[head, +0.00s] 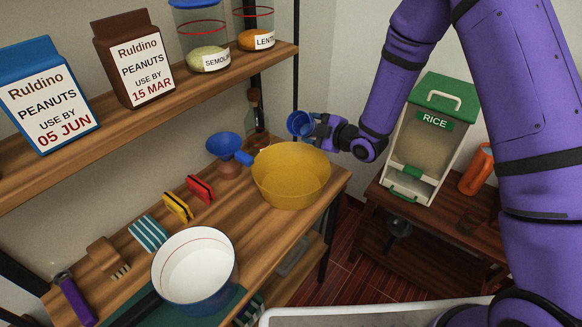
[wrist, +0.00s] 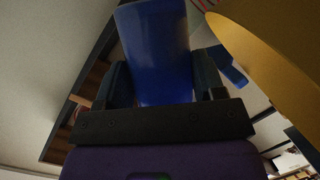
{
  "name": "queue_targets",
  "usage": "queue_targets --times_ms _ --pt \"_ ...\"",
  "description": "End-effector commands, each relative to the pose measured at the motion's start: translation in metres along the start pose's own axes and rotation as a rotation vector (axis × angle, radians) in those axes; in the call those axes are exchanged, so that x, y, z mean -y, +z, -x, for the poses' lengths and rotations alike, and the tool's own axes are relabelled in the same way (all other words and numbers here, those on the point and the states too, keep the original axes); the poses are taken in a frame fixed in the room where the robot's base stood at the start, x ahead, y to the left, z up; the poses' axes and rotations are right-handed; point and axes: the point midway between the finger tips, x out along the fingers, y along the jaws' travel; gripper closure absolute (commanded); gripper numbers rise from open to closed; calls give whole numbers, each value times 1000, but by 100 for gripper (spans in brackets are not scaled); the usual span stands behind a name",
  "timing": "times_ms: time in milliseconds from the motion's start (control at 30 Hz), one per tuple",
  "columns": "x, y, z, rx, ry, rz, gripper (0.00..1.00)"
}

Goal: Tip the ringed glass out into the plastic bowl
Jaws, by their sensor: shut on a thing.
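My gripper (head: 313,126) is shut on a blue glass (head: 298,124), held in the air above the right back rim of the yellow plastic bowl (head: 290,178). The glass looks tilted, its mouth toward the left. No ring on it can be made out, and its contents cannot be seen. In the wrist view the blue glass (wrist: 155,45) fills the space between the two dark fingers (wrist: 165,80). The yellow bowl (wrist: 285,45) shows at the upper right there, beside the glass. The bowl stands on the wooden counter; its inside looks empty from the head view.
A shelf (head: 150,115) with packets and jars overhangs the left. A rice dispenser (head: 430,140) stands right.

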Motion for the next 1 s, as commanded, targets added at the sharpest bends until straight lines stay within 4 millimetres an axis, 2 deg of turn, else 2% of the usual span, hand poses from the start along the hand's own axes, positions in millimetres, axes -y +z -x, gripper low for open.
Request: queue_targets --times_ms 1000 --pt "0 3 -1 1 48 129 75"
